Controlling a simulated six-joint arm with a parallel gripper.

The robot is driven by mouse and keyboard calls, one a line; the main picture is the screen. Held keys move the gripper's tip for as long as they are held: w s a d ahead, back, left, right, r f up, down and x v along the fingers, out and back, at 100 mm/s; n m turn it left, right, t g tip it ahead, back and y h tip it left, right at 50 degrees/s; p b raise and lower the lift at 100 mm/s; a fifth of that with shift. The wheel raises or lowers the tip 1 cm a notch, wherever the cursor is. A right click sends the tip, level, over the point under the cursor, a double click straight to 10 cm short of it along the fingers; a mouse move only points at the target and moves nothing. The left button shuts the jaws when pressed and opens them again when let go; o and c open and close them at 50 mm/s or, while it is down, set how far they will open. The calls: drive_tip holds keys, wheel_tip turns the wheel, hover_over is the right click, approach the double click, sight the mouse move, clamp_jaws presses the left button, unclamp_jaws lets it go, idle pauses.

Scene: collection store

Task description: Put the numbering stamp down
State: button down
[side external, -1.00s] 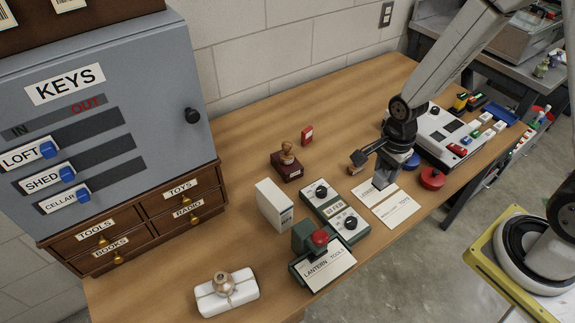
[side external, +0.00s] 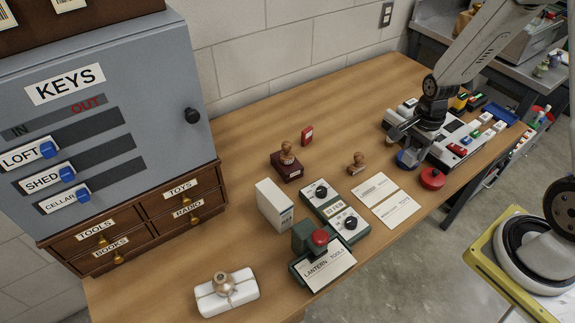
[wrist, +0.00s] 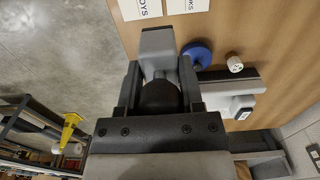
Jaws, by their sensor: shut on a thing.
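The numbering stamp (wrist: 158,45), a grey block with a dark rounded part, is held between the jaws of my gripper (wrist: 158,90) in the wrist view. My gripper (side external: 413,138) is shut on it, at the right of the workbench in the side view, by the blue round pad (side external: 406,160) and the white control box. The stamp is mostly hidden there by the gripper. I cannot tell whether its foot touches anything. The blue pad also shows close beside the stamp in the wrist view (wrist: 203,53).
Two printed cards (side external: 375,187) lie left of the gripper. A small wooden stamp (side external: 357,163) lies just behind them. A red round pad (side external: 432,178) sits near the front edge. The white control box (side external: 455,138) is close on the right.

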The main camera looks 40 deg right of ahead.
drive_tip(key=shift+w+d+f, duration=0.6)
drive_tip(key=shift+w+f, duration=0.95)
drive_tip(key=shift+w, duration=0.6)
drive_tip(key=shift+w+d+f, duration=0.6)
drive_tip(key=shift+w+f, duration=0.95)
drive_tip(key=shift+w, duration=0.65)
drive_tip(key=shift+w+d+f, duration=0.6)
drive_tip(key=shift+w+f, duration=0.95)
drive_tip(key=shift+w, duration=0.6)
drive_tip(key=shift+w+f, duration=0.15)
drive_tip(key=shift+w+d+f, duration=0.1)
drive_tip(key=shift+w+f, duration=0.05)
drive_tip(key=shift+f, duration=1.5)
drive_tip(key=shift+f, duration=0.15)
drive_tip(key=shift+c, duration=1.2)
unclamp_jaws()
